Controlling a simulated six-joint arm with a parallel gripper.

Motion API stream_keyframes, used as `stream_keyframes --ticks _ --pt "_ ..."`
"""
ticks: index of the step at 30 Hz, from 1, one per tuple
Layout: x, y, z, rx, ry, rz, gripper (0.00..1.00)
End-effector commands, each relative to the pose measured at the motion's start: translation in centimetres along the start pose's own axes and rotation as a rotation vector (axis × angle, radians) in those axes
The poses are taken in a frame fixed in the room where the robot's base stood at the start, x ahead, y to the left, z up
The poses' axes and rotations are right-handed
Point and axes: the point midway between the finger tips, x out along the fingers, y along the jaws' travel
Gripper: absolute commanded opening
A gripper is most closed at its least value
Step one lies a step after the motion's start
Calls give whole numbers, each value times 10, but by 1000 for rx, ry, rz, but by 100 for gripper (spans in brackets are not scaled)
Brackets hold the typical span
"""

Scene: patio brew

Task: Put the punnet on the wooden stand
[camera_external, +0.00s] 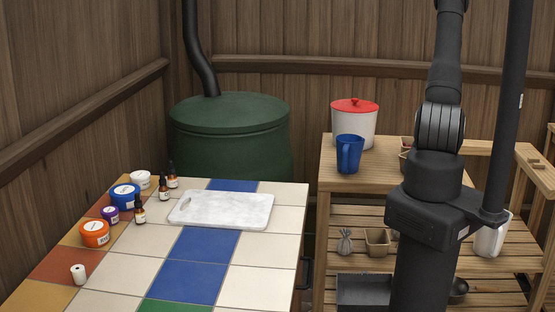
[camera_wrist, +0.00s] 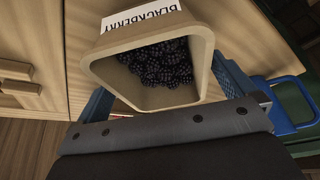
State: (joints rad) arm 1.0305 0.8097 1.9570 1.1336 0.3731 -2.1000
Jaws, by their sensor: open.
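In the wrist view, a tan punnet (camera_wrist: 195,60) of dark blackberries with a white "BLACKBERRY" label sits between the blue fingers of my gripper (camera_wrist: 162,85). The jaws are open, one finger on each side; I cannot tell whether they touch it. In the external view, my arm hides the gripper and most of what is beside it; parts of tan containers (camera_external: 403,162) show at its left edge. A slatted wooden unit (camera_external: 340,182) with a top and lower shelves stands around my arm; I cannot tell whether it is the stand named.
A tan box (camera_external: 378,241) is on a lower shelf. At left, a tiled table (camera_external: 262,286) holds a white board (camera_external: 222,208), tubs and bottles.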

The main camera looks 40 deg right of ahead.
Motion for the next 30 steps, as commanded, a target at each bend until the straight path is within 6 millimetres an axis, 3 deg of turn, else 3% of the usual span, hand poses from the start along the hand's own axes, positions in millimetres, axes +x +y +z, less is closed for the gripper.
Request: stream_keyframes --ticks 8,30 --pt "-16 1 -1 0 3 2 100" --pt "-137 1 0 -1 2 4 100"
